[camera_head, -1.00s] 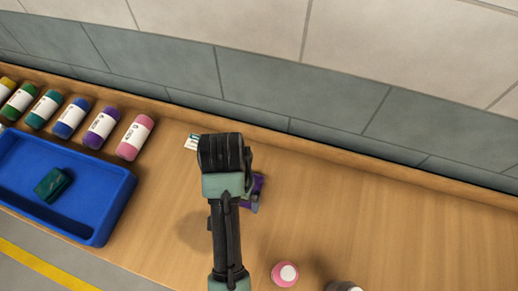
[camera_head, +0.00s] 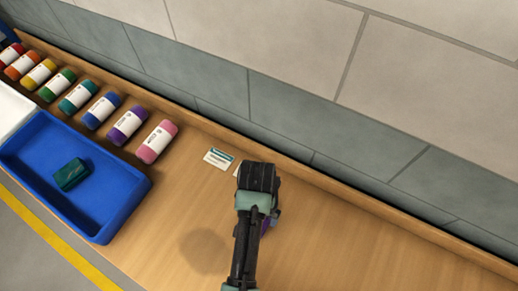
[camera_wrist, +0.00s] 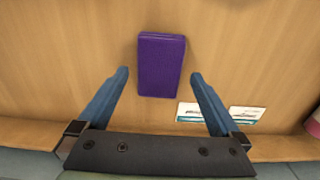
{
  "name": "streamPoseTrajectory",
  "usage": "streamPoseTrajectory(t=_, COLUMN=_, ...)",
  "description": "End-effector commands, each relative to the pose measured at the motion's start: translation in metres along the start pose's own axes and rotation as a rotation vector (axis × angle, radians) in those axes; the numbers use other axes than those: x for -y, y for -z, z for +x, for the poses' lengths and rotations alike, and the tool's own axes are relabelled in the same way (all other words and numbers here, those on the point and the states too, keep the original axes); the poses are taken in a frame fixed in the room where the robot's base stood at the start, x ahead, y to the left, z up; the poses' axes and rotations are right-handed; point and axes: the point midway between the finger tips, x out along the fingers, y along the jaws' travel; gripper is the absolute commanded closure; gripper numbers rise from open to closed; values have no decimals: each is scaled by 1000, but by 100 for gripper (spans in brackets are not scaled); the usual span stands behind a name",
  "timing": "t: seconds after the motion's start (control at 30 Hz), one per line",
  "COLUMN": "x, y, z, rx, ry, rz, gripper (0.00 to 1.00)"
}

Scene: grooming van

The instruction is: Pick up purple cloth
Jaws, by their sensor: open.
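The purple cloth (camera_wrist: 161,65) is a folded rectangle lying flat on the wooden counter. In the wrist view it lies between and just beyond my two fingertips, with bare wood showing on both sides of it. In the head view my arm hides most of it, and only a purple sliver (camera_head: 265,226) shows. My gripper (camera_wrist: 159,75) is open and empty above the counter, its blue fingers spread wider than the cloth. No contact with the cloth shows.
White-and-teal cards (camera_head: 219,158) lie on the counter near the wall. A row of coloured rolls, ending in a pink one (camera_head: 157,142), lies to the left. A blue tray (camera_head: 117,215) holds a dark green block (camera_head: 71,174). The counter's right side looks clear.

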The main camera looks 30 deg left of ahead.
Motion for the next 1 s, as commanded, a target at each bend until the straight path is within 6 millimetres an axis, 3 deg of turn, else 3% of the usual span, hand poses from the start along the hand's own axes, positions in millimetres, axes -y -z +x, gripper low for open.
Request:
streamPoseTrajectory(t=0.33, x=-1, y=5, z=40, rx=2, ry=-1, rz=0, gripper=0)
streamPoseTrajectory(t=0.67, x=-1, y=5, z=46, rx=-1, ry=0, rz=0, gripper=0)
streamPoseTrajectory(t=1.0, x=-1, y=5, z=46, rx=0, ry=0, rz=0, gripper=61)
